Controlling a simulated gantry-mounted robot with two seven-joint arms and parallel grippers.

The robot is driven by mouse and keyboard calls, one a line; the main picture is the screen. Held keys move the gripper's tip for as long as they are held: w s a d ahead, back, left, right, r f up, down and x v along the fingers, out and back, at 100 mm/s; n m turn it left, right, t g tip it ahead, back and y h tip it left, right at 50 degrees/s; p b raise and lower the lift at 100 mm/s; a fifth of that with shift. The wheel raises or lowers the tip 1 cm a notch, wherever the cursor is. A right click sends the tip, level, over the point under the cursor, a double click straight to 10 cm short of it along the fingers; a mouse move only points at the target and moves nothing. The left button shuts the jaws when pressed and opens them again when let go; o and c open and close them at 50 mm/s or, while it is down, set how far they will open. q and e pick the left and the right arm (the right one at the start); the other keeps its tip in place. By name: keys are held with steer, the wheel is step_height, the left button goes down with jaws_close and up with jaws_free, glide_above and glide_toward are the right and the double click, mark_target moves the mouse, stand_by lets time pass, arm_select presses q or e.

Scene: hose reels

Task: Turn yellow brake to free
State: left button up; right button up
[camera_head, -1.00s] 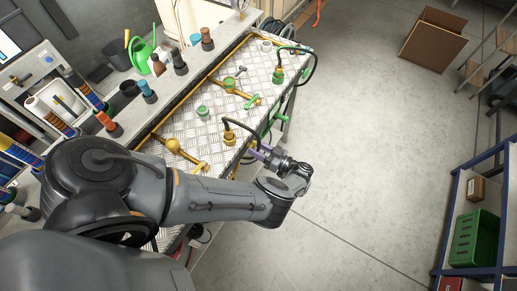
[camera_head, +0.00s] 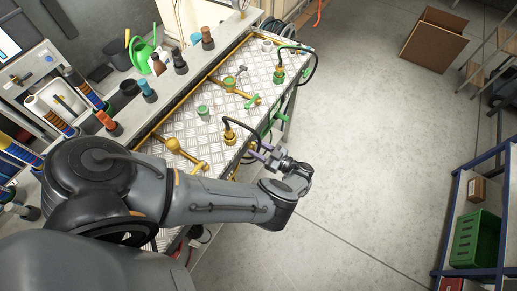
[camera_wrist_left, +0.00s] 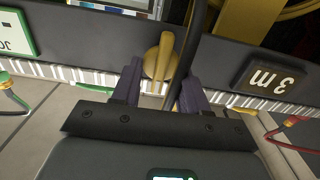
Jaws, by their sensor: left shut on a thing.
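The yellow brake (camera_wrist_left: 158,62) is a knob with a narrow handle on the dark front panel, in the middle of the left wrist view. My left gripper (camera_wrist_left: 160,86) has its purple fingers on either side of it and is shut on it. A dark hose runs down close beside the brake, near the right finger. In the head view my left gripper (camera_head: 262,153) is at the front edge of the bench, where the brake is largely hidden. My right gripper is not in view.
A dark "3 m" plate (camera_wrist_left: 273,81) is right of the brake and a green-edged plate (camera_wrist_left: 14,33) is left. On the metal bench top stand yellow (camera_head: 229,136) and green (camera_head: 279,75) hose fittings.

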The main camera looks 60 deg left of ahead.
arm_select(q)
steer(key=o, duration=1)
steer(key=shift+d, duration=0.1)
steer(key=shift+w+d, duration=0.2)
steer(key=shift+b+v, duration=2.05)
steer(key=shift+v, duration=3)
